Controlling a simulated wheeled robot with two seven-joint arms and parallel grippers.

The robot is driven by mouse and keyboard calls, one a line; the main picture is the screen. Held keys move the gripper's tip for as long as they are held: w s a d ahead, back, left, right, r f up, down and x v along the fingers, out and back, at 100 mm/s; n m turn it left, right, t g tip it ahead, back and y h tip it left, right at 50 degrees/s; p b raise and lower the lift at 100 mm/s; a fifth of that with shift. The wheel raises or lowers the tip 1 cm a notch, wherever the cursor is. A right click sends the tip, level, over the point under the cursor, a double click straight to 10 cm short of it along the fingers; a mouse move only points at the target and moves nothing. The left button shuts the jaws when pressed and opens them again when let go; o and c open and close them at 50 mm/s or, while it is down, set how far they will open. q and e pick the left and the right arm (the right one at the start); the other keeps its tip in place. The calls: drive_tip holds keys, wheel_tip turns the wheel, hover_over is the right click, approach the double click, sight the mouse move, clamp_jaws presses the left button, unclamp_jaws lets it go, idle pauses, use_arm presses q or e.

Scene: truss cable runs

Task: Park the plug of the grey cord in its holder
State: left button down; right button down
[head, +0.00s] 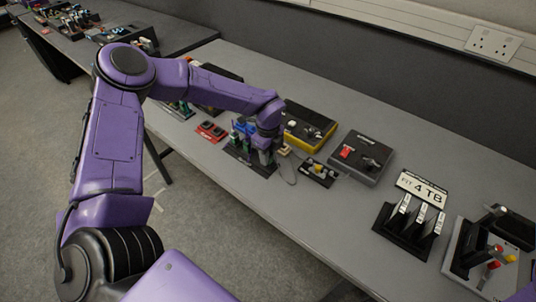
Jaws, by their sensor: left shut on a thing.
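My left gripper (266,154) points down over a black holder block (247,168) on the bench. It is shut on what looks like the plug of the grey cord, which the fingers mostly hide. The thin grey cord (291,177) hangs in a loop just right of the gripper. Blue and green pieces stand in the block beside the fingers. I cannot tell whether the plug touches or sits in a slot. My right gripper is not in view.
A small black box with yellow knobs (318,172) sits right of the cord. Behind are a yellow-edged box (307,130) and a grey box with a red switch (358,156). A red block (211,131) lies left. Bare bench lies in front of the boxes.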

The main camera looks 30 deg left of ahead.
use_arm(q)
drive_tip(key=shift+f, duration=0.1)
idle(0.6)
drive_tip(key=c, duration=0.8)
unclamp_jaws()
drive_tip(key=shift+r+p, duration=1.5)
drive_tip(key=shift+r, duration=1.05)
wheel_tip(320, 180, up, 4)
drive_tip(key=p, duration=0.2)
drive_tip(key=shift+r+p, duration=0.1)
drive_tip(key=shift+p, duration=0.25)
